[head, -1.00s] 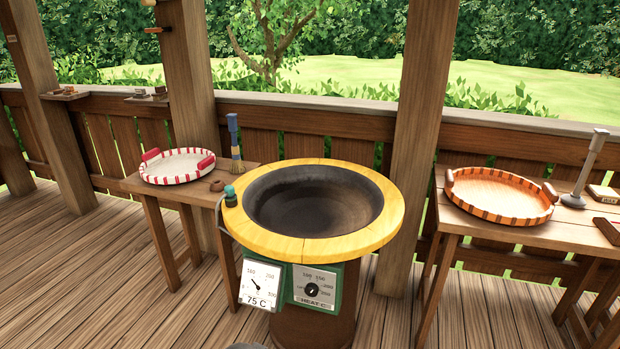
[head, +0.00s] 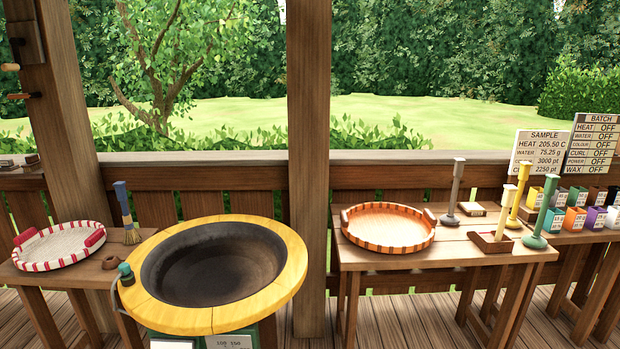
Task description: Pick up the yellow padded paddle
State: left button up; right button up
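On the right table several upright paddle-like tools stand on round feet. A bright yellow one (head: 520,195) stands near the table's right side. A paler, cream-yellow one (head: 505,212) stands just in front of it, at a small brown tray (head: 490,242). I cannot tell from here which of the two is padded. A green one (head: 544,212) stands to the right and a grey one (head: 457,190) to the left. Neither of my grippers is in view.
The wok with its yellow rim (head: 285,290) stands left of centre. An orange-striped tray (head: 388,246) sits on the right table (head: 400,262). A red-and-white tray (head: 60,262) and a blue-handled brush (head: 124,205) are left. Coloured boxes (head: 575,220) stand far right. A post (head: 309,150) rises between.

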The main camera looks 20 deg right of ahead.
aim_at(513, 222)
jog(key=z, duration=1.8)
jog(key=u, duration=1.3)
jog(key=z, duration=1.3)
jog(key=i+u, duration=0.35)
jog(key=i, duration=0.6)
jog(key=i+l+u, duration=0.15)
jog(key=i+u, duration=0.15)
jog(key=i, duration=0.7)
